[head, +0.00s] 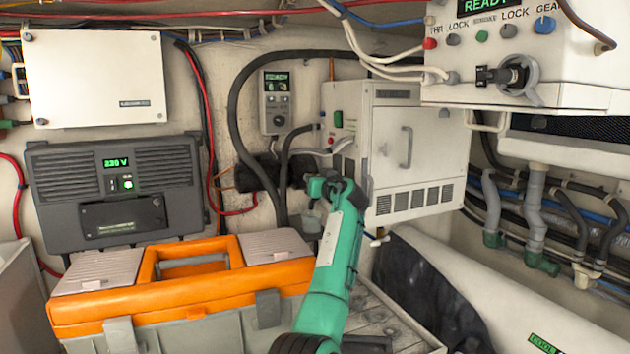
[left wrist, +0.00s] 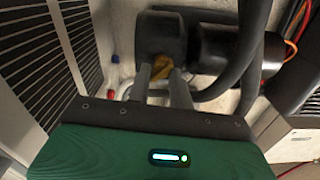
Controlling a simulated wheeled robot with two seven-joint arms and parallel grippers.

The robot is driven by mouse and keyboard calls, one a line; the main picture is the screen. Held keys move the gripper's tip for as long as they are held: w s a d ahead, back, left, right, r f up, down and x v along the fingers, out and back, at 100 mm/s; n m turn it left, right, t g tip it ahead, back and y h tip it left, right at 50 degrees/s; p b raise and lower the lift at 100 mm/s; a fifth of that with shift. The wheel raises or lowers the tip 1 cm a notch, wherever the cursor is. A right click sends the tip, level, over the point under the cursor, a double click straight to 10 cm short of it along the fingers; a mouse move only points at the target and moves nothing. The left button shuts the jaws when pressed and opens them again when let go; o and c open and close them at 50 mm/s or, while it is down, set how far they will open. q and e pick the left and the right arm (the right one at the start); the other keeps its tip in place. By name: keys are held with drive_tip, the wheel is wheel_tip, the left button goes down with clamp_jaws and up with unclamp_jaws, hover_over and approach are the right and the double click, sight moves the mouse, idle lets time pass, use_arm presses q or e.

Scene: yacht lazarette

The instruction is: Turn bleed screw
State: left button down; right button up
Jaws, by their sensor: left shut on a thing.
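The bleed screw (left wrist: 160,66) shows in the left wrist view as a small brass-yellow piece at the lower front of a dark pump block (left wrist: 161,35). My left gripper (left wrist: 161,78) is shut on it, with one grey finger on each side. The fingers cover part of the screw, so its turn angle cannot be told. In the head view my green left arm reaches up to the black pump (head: 264,172) on the back wall; its wrist hides the fingertips and the screw. My right gripper is not in view.
Thick black hoses (head: 240,105) loop close around the pump. A white cabinet (head: 395,150) stands right beside my wrist. An orange toolbox (head: 180,295) sits at the lower left. A control box (head: 520,60) hangs at the upper right.

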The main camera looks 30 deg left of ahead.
use_arm(q)
drive_tip(key=shift+f+m+p, duration=0.2)
drive_tip(key=shift+m+p, duration=3.25)
drive_tip(key=shift+m, duration=3.05)
drive_tip(key=shift+f+m+p, duration=0.15)
drive_tip(key=shift+m+p, duration=3.3)
drive_tip(key=shift+m, duration=3.05)
drive_tip(key=shift+f, duration=0.1)
drive_tip(key=c, duration=1.3)
unclamp_jaws()
drive_tip(key=shift+o, duration=0.2)
